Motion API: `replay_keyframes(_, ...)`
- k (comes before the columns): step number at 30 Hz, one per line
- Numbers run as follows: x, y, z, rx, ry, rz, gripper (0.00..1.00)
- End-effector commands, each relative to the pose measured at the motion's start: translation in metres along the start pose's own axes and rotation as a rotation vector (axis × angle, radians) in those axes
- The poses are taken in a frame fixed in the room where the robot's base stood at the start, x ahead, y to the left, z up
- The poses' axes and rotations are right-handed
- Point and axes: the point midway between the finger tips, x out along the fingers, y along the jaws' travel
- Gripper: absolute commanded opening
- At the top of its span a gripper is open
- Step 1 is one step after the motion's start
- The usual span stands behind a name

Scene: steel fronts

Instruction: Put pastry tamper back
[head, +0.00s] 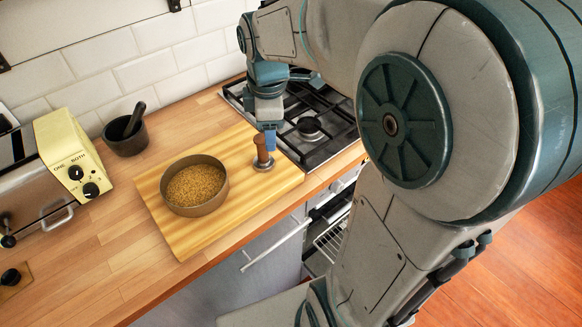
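My gripper (268,137) points down at the tamper's upper end. A blue finger overlaps or touches its right side. The other finger is not clearly visible, so I cannot tell whether the gripper is closed on the tamper. A round brown pan (181,209) filled with golden crumbs sits on the board, left of the tamper.
A dark mortar with pestle (126,138) stands behind the board. A yellow toaster (72,155) is at the left. The gas hob (324,147) lies right of the board, below my arm. Bare counter (110,235) shows at front left. An oven rack (330,240) shows below the hob.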

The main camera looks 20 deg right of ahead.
Motion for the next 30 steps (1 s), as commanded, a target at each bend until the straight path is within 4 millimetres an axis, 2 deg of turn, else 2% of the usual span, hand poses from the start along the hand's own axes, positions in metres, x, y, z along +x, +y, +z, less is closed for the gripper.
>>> replay_keyframes(1,-0.005,-0.012,0.003,0.102,0.006,0.020,0.59)
replay_keyframes(7,-0.015,-0.057,0.016,0.555,0.049,0.078,0.59)
replay_keyframes(15,-0.013,-0.108,0.032,1.088,0.135,0.115,0.59)
replay_keyframes(21,-0.009,-0.123,0.036,1.265,0.170,0.117,0.59)
replay_keyframes(30,-0.009,-0.125,0.036,1.284,0.173,0.117,0.59)
